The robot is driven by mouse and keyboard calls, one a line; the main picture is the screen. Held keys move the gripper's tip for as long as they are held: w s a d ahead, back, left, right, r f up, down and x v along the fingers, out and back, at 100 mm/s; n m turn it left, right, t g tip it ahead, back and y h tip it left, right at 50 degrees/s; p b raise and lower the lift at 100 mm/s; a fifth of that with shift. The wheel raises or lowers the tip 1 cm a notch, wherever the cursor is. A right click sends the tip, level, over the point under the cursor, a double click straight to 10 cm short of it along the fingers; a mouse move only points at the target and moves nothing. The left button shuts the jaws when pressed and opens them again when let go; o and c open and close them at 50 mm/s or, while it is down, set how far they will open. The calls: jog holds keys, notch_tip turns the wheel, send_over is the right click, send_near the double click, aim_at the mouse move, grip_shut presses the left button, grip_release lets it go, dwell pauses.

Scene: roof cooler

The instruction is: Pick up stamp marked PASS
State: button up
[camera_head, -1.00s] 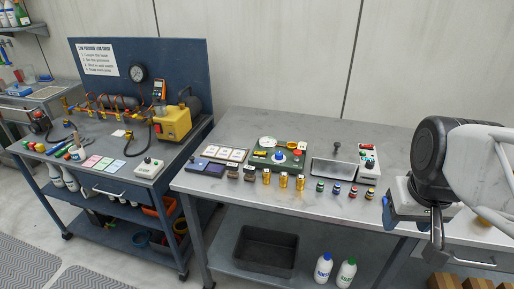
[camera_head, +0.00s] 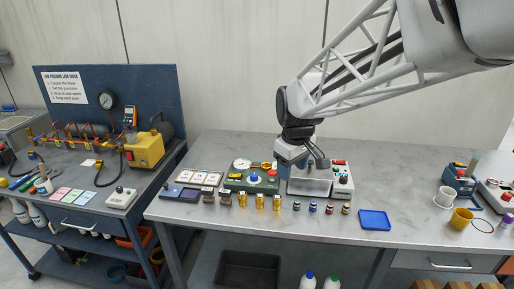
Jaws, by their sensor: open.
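A row of small dark, stamp-like blocks stands at the left front of the grey bench (camera_head: 420,215). Two of them show plainly, a left block (camera_head: 208,195) and a right block (camera_head: 226,198). Their lettering is too small to read, so I cannot tell which is marked PASS. A dark blue pad-like box (camera_head: 172,191) lies to their left. My gripper (camera_head: 303,167) is open and above the metal tray, well to the right of the blocks. The fingertips are partly hidden and nothing shows held between them.
Several brass cylinders (camera_head: 260,201) stand right of the blocks, then small colour-banded parts (camera_head: 297,206). Behind are white cards (camera_head: 200,178), a green gauge panel (camera_head: 236,185) and a metal tray (camera_head: 309,186). A blue tray (camera_head: 375,220) and mugs lie to the right, with bare bench between.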

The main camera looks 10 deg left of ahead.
jog(key=w+a+f+n, duration=0.2)
jog(key=w+a+f, duration=0.15)
jog(key=a, duration=0.35)
jog(key=w+a+f+n, duration=0.2)
jog(key=w+a+f, duration=0.1)
jog(key=w+a, duration=0.3)
jog(key=n+g, duration=0.1)
jog(key=n, duration=0.4)
send_over(207, 189)
notch_tip(207, 189, down, 10)
jog(key=shift+a+f, duration=0.1)
jog(key=shift+f, duration=1.25)
jog(key=shift+f, duration=0.1)
jog(key=shift+f, duration=2.5)
jog(key=shift+c, duration=0.3)
